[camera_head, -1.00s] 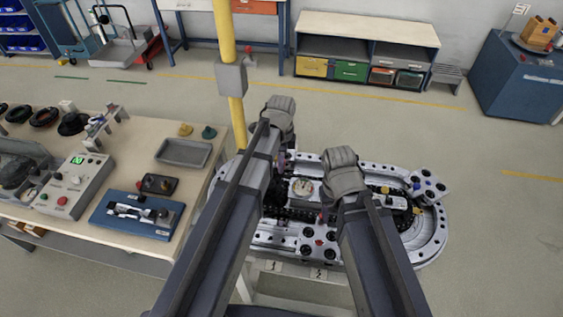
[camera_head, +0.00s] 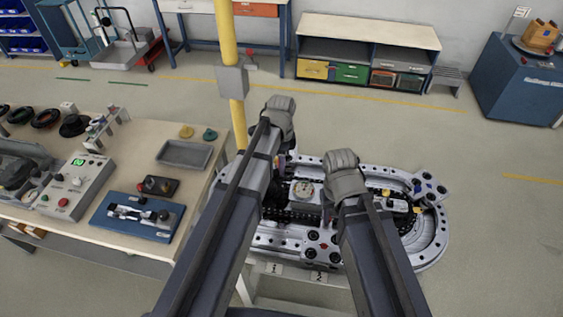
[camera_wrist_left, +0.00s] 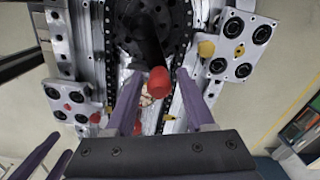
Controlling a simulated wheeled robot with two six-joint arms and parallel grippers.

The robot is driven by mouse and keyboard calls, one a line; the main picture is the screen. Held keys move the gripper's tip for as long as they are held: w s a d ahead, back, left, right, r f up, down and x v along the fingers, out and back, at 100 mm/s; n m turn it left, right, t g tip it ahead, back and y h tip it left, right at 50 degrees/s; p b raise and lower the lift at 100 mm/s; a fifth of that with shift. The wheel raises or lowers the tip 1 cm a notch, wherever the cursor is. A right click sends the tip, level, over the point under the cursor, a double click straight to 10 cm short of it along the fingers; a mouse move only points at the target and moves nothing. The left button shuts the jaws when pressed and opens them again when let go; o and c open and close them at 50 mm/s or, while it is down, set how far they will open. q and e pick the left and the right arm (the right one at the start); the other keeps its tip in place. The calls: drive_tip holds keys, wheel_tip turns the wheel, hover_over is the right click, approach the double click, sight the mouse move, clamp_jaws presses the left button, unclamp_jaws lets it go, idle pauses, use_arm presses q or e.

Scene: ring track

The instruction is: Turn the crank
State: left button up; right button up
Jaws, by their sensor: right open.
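The crank shows in the left wrist view as a dark arm (camera_wrist_left: 143,42) ending in a red knob (camera_wrist_left: 158,82), in front of a round black wheel. My left gripper (camera_wrist_left: 158,102) is open. Its two purple fingers stand on either side of the knob in that picture, with gaps visible; I cannot tell the depth between them. In the head view my left gripper (camera_head: 282,162) is over the left part of the ring track (camera_head: 436,240), and my arm hides the crank. My right gripper (camera_wrist_left: 42,160) shows as two separated purple fingers at lower left, open, away from the knob.
Carriages with black round sockets sit on the track, one at the right (camera_head: 430,190) and one at the front (camera_head: 322,246). A gauge (camera_head: 303,190) is in the middle. A workbench (camera_head: 140,140) is at left, beside a yellow post (camera_head: 237,122).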

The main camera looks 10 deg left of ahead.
use_arm(q)
drive_tip(key=shift+o, duration=0.3)
drive_tip(key=shift+r, duration=0.15)
wheel_tip(320, 180, up, 8)
drive_tip(key=p, duration=0.8)
drive_tip(key=shift+f, duration=0.2)
drive_tip(key=shift+s, duration=0.1)
